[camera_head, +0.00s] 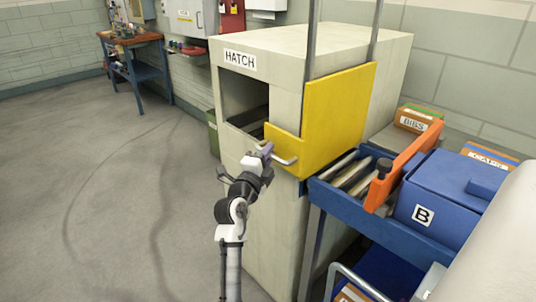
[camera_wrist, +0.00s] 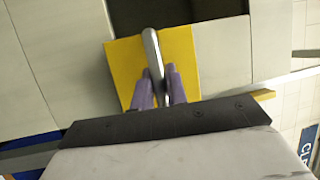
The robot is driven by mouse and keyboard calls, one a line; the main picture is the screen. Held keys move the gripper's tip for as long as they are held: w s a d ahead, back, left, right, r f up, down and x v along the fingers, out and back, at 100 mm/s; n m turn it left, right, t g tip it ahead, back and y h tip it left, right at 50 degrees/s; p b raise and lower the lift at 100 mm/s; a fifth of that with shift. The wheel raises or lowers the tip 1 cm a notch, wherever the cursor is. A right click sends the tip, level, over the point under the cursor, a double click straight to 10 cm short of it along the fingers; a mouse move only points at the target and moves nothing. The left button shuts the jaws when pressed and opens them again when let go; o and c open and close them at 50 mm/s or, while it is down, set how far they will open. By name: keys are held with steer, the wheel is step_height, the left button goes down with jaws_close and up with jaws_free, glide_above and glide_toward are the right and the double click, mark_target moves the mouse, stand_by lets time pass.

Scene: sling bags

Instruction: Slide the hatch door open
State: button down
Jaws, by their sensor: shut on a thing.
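The yellow hatch door (camera_head: 338,115) sits on the right part of the pale cabinet marked HATCH (camera_head: 240,60). A dark opening (camera_head: 243,97) shows to its left, with a lower yellow piece of the door reaching partly across below it. A metal bar handle (camera_head: 286,160) is on that lower piece. My gripper (camera_head: 266,150) is at the handle's left end. In the wrist view the purple fingers (camera_wrist: 159,88) are closed around the silver handle (camera_wrist: 152,50), with the yellow door (camera_wrist: 180,50) behind. The fingertips' exact contact is partly hidden.
A blue cart (camera_head: 375,225) stands close to the cabinet's right, carrying a blue box marked B (camera_head: 435,205), an orange bar (camera_head: 405,165) and flat items. A workbench (camera_head: 135,55) is far left. The floor left of my arm is clear.

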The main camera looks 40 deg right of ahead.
step_height(320, 180, up, 29)
steer(key=p, duration=0.6)
steer(key=shift+r, duration=0.1)
steer(key=c, duration=1.4)
jaws_free()
steer(key=shift+a, duration=0.1)
steer(key=b+v, duration=0.4)
steer(key=v, duration=0.9)
steer(key=shift+s+a, duration=0.25)
